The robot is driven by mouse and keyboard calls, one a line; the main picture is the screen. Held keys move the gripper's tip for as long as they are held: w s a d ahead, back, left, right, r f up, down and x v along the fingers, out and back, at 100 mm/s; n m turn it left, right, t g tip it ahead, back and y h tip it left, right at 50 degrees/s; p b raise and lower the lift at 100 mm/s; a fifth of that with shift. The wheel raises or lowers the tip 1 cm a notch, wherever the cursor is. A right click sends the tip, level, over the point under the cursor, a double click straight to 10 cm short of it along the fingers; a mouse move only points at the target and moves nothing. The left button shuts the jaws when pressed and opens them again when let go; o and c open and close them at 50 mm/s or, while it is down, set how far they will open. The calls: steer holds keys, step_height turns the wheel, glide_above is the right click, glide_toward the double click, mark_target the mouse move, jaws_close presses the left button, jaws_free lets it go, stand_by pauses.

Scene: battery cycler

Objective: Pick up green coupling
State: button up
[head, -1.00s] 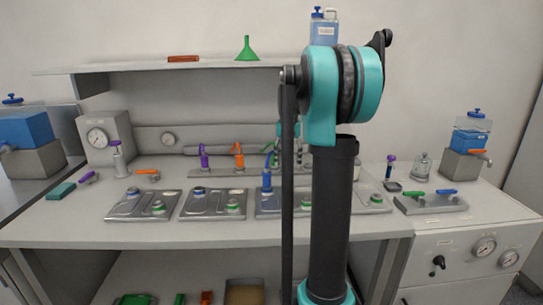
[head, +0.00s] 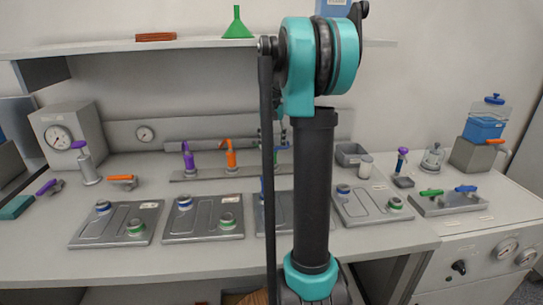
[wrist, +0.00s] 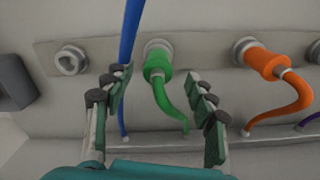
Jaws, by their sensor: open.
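The green coupling (wrist: 157,64) sits on a round grey port of the wall rail in the wrist view, with a green hose (wrist: 172,103) curving down from it. My gripper (wrist: 162,88) is open, its fingers to the left and right of the hose, with the coupling just beyond the fingertips. Nothing is held between the fingers. In the head view my own arm hides the coupling and most of the gripper.
A blue hose (wrist: 130,45) runs close by the left finger. An orange coupling (wrist: 262,62) with its hose is to the right. An empty port (wrist: 70,60) is at left. In the head view, metal plates (head: 117,222) with knobs lie on the bench below the rail.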

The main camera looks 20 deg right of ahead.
mark_target(272, 155)
step_height(272, 155, down, 5)
steer(key=shift+f, duration=0.1)
stand_by(0.3)
steer(key=shift+s, duration=0.1)
jaws_close()
